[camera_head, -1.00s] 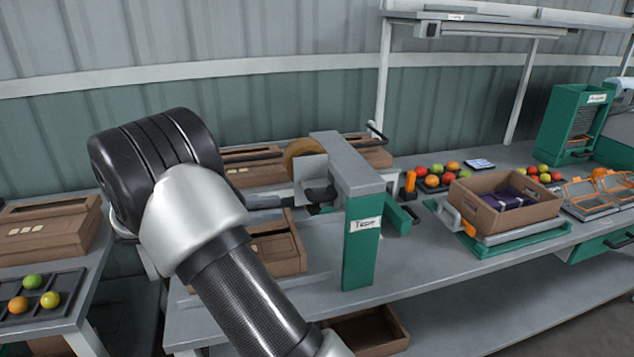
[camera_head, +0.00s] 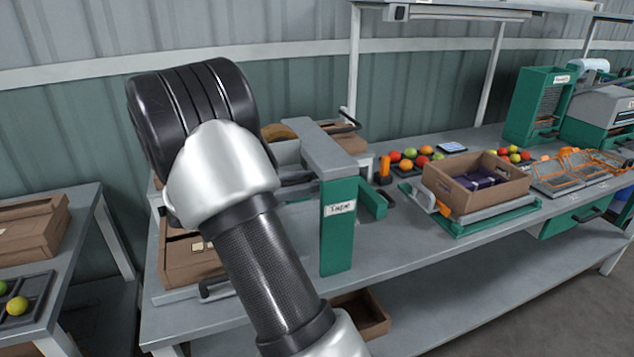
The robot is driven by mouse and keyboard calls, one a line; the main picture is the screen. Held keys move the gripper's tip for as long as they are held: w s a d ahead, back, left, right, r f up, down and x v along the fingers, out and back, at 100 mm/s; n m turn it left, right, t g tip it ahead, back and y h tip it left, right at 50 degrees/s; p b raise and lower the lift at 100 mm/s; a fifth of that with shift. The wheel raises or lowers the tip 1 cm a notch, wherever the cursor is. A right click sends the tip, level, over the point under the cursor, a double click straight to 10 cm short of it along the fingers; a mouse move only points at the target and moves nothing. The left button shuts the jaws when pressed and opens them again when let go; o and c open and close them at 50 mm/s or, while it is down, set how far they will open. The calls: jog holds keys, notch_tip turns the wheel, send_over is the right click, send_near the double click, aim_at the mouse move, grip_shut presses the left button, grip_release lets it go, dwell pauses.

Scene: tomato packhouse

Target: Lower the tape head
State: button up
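The tape station is a green post (camera_head: 338,245) labelled "Tape", with a grey beam (camera_head: 328,150) on top running back over the bench. The brown tape roll (camera_head: 278,132) shows partly, just left of the beam's far end. A grey plate (camera_head: 286,152) of the tape head is below the roll, and a dark part shows beneath it; most of the head is hidden by my arm and the beam. My black and silver arm fills the middle left, in front of the station. My gripper cannot be made out behind it, nor whether it touches the head.
A brown carton (camera_head: 193,268) sits on the bench left of the post, partly behind my arm. An open carton (camera_head: 465,198) stands on a green-framed scale at right. The bench between post and scale is mostly clear.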

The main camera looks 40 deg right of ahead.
jog(key=shift+x, duration=0.8)
grip_shut()
jog(key=shift+f, duration=0.1)
notch_tip(320, 180, down, 6)
jog(key=shift+r+b, duration=0.1)
jog(key=shift+b, duration=0.2)
grip_release()
